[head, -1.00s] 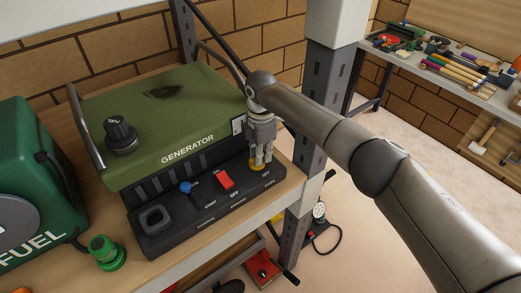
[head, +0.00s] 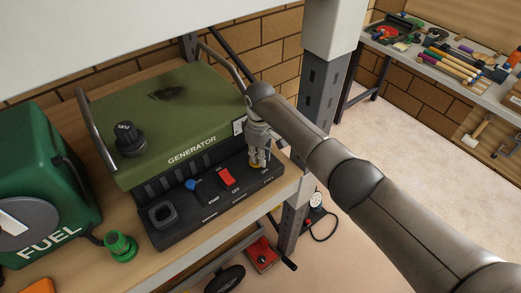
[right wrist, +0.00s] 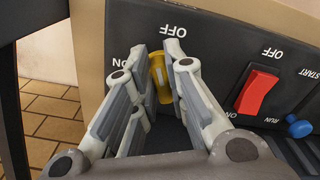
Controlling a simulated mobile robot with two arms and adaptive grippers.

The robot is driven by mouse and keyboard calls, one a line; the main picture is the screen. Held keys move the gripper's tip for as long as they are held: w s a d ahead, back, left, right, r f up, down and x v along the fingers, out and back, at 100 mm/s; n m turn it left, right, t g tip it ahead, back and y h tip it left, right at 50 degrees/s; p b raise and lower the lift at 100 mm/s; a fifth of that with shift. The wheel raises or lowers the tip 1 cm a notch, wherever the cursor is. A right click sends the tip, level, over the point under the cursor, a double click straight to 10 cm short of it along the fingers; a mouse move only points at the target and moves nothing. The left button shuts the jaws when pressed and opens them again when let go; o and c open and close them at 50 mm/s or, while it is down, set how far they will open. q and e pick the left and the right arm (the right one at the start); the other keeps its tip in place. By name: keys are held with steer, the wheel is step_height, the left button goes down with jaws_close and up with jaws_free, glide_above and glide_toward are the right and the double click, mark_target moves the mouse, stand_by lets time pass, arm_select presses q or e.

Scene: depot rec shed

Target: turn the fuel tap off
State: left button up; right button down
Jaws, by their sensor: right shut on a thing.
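The fuel tap is a small yellow lever (right wrist: 160,78) at the right end of the generator's black control panel (head: 208,211). In the right wrist view, an OFF label lies just beyond its far end and an ON label lies to its left. My right gripper (head: 258,163) reaches down to the panel and is shut on the tap, with a finger on each side of the lever in the right wrist view (right wrist: 161,85). The fingers hide part of the lever, so I cannot tell its exact setting. My left gripper is not in view.
The green generator (head: 185,115) stands on a wooden shelf. A red switch (head: 227,178) and a blue knob (head: 190,184) sit left of the tap. A green fuel can (head: 40,165) and a green cap (head: 120,246) are further left. A shelf post (head: 318,95) stands close to my right arm.

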steer(key=shift+a+r+m, duration=0.1)
steer(key=shift+m, duration=0.7)
steer(key=shift+s+a+m, duration=0.1)
steer(key=shift+s+m, duration=0.05)
steer(key=shift+m, duration=1.35)
steer(key=c, duration=1.5)
jaws_free()
steer(key=shift+o, duration=0.2)
step_height(320, 180, up, 12)
